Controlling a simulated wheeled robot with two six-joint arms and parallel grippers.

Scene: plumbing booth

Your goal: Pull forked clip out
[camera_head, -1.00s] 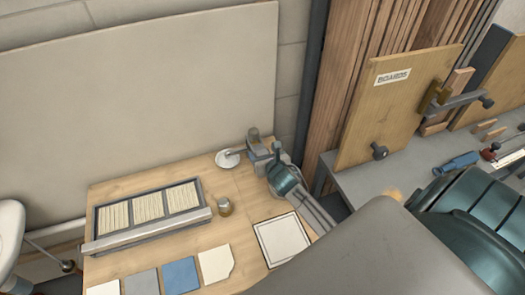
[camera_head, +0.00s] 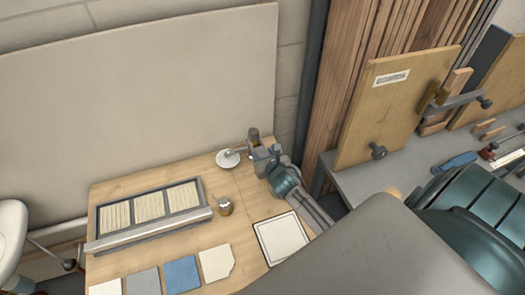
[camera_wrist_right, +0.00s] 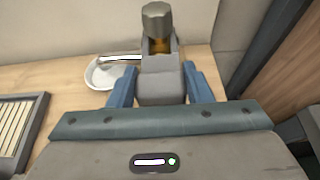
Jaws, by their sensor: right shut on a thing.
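My right gripper (camera_head: 263,158) is at the back right of the wooden table, beside a small upright fitting with a dark grey cap (camera_head: 253,135). In the right wrist view, its two blue fingers (camera_wrist_right: 161,86) are shut on a grey block-like piece, which I take as the forked clip (camera_wrist_right: 160,88). The far end of the clip reaches to the fitting, with grey sides around a brass-coloured part (camera_wrist_right: 160,46) under the cap (camera_wrist_right: 157,19). I cannot tell how far the fork sits around it. My left gripper is not in view.
A white round dish (camera_head: 228,159) with a metal rod lies left of the fitting. The wall panel (camera_head: 130,90) stands close behind.

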